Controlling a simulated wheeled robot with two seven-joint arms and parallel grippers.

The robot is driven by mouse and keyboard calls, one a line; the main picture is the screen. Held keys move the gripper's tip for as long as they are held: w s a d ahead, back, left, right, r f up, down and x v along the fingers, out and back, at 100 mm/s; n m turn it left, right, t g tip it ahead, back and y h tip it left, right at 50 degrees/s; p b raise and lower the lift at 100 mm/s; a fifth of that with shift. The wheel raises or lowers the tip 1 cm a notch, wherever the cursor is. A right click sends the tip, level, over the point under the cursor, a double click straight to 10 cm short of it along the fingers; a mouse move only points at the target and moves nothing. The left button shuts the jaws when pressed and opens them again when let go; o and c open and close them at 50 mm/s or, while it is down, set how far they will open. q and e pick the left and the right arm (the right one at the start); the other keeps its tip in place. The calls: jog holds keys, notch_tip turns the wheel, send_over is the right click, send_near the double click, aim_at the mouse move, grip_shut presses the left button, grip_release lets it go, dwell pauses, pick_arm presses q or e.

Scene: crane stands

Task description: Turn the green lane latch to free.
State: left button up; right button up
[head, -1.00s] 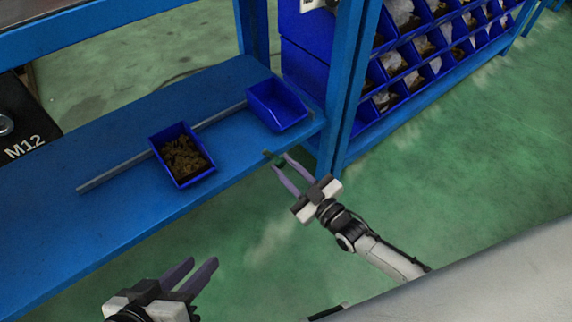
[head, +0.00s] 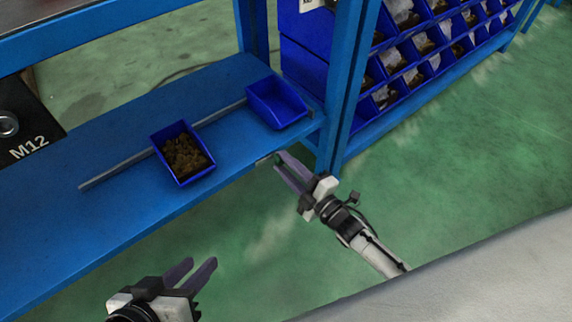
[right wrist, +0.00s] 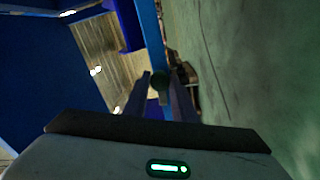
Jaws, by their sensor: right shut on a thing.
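The green lane latch (right wrist: 160,79) shows in the right wrist view as a small dark green round piece between my right fingertips. In the head view it sits at the front edge of the blue shelf, mostly hidden by the fingers. My right gripper (head: 279,161) is shut on it, with its fingers close together. Which way the latch is turned cannot be read clearly. My left gripper (head: 200,262) is low in the head view, its fingers apart and empty, clear of the shelf.
The blue shelf (head: 90,215) carries a bin of brown parts (head: 184,156), an empty blue bin (head: 277,104) and a grey rail (head: 115,171). A blue upright (head: 345,90) stands close beyond my right gripper. A black M12 box (head: 25,125) is at left. The green floor in front is clear.

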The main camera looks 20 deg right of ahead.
pick_arm(q)
jog(key=shift+r, duration=0.15)
pick_arm(e)
jog(key=shift+a+n, duration=0.1)
jog(key=shift+n, duration=0.5)
pick_arm(q)
jog(key=shift+d+r, duration=0.1)
pick_arm(e)
jog(key=o, duration=1)
jog(key=shift+o, duration=0.2)
jog(key=shift+s, duration=0.2)
pick_arm(q)
jog(key=shift+s+a+f+g+y+p, duration=0.25)
jog(key=shift+a+f+p, duration=0.25)
jog(key=shift+p, duration=0.2)
jog(key=shift+s+a+f+g+y+p, duration=0.15)
jog(key=shift+a+f+y+p, duration=0.2)
jog(key=shift+f+p, duration=0.3)
pick_arm(e)
jog(key=v, duration=1)
